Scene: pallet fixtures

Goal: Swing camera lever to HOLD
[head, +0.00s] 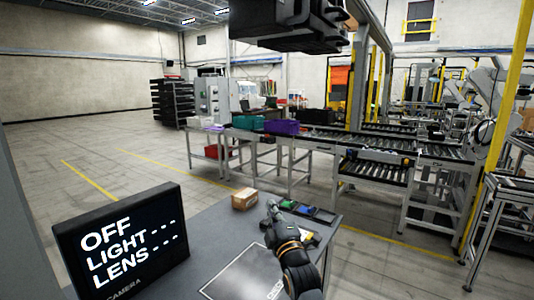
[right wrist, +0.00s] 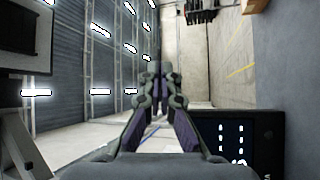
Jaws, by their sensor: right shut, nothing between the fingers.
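A black display (head: 120,243) stands at the left of the grey table (head: 215,228) in the head view. It reads OFF, LIGHT and LENS with dashes, and CAMERA on its lower edge. It also shows sideways in the right wrist view (right wrist: 238,138). A dark housing (head: 290,25) hangs at the top of the head view; I cannot tell whether it is the camera. I cannot make out a lever. My right gripper (head: 272,208) points up over the table's right part, shut and empty. Its closed fingers show in the right wrist view (right wrist: 157,72). My left gripper is not in view.
A small cardboard box (head: 244,199) sits on the table, left of my right gripper. Small dark trays (head: 310,212) lie to its right. Conveyors (head: 370,145) stand farther back.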

